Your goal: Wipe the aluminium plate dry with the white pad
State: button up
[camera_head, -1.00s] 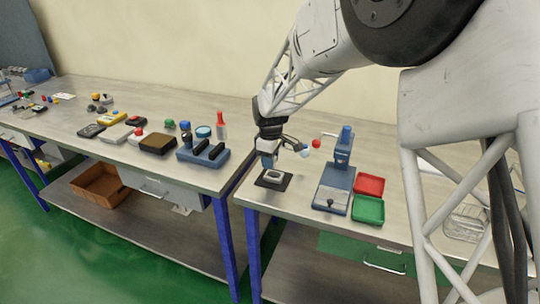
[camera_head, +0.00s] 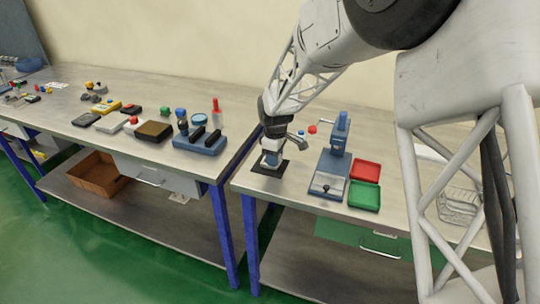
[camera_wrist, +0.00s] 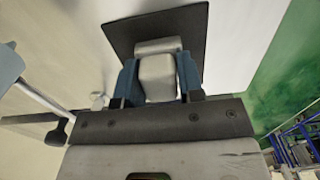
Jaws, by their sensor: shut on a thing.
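My gripper (camera_wrist: 157,72) has its blue fingers shut on the white pad (camera_wrist: 157,80), a pale block between them in the wrist view. Just beyond the pad shows the rounded edge of the silvery aluminium plate (camera_wrist: 157,45), on a dark mat (camera_wrist: 190,25). The pad appears to be at or just above the plate; contact cannot be told. In the head view my gripper (camera_head: 271,158) points down over the dark mat (camera_head: 259,168) on the right-hand bench and hides most of the plate. Any wetness on the plate cannot be made out.
To the right stand a blue press-like device (camera_head: 333,165), a red tray (camera_head: 365,170) and a green tray (camera_head: 364,195). A blue block with black handles (camera_head: 200,142) sits on the left bench, across a gap. The bench in front of the mat is clear.

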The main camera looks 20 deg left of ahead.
jog(key=shift+a, duration=1.2)
jog(key=shift+a+r, duration=0.15)
jog(key=shift+a, duration=0.1)
jog(key=shift+d+f, duration=0.2)
jog(key=shift+d, duration=0.8)
jog(key=shift+d+r, duration=0.2)
jog(key=shift+d, duration=0.25)
jog(key=shift+a+f, duration=0.2)
jog(key=shift+a, duration=0.7)
jog(key=shift+a+r, duration=0.15)
jog(key=shift+a, duration=0.35)
jog(key=shift+d, duration=1.4)
jog(key=shift+a, duration=1.5)
notch_tip(320, 180, up, 8)
